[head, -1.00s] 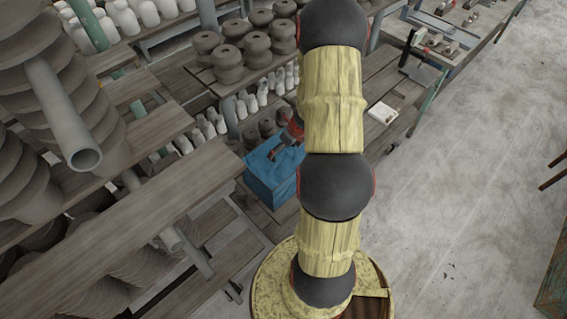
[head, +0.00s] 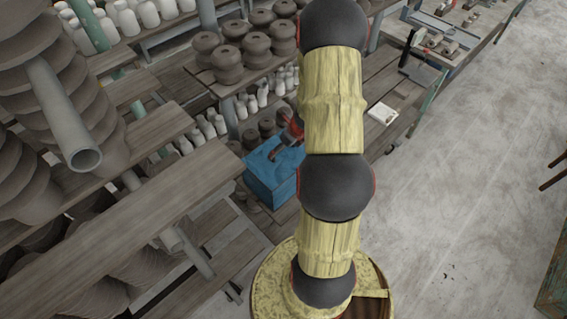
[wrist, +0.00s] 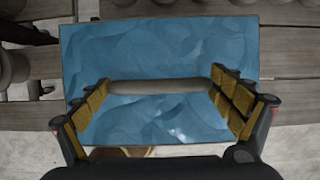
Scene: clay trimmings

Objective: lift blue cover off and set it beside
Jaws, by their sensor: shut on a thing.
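The blue cover (wrist: 160,50) fills the middle of the wrist view as a rectangle with a mottled surface. A pale grey bar handle (wrist: 160,86) runs across it. My gripper (wrist: 159,80) is shut on this handle, one yellow-padded finger at each end. In the head view the blue cover (head: 268,162) shows as the top of a blue, box-like shape left of my arm. My arm hides its right side. I cannot tell whether there is a gap under the cover.
Dark clay pots (head: 228,66) and white bottles (head: 215,126) stand on the shelves behind. A wooden plank (head: 130,225) runs at the left. A pale flat object (head: 382,112) lies on the bench at right. Open floor (head: 460,190) lies further right.

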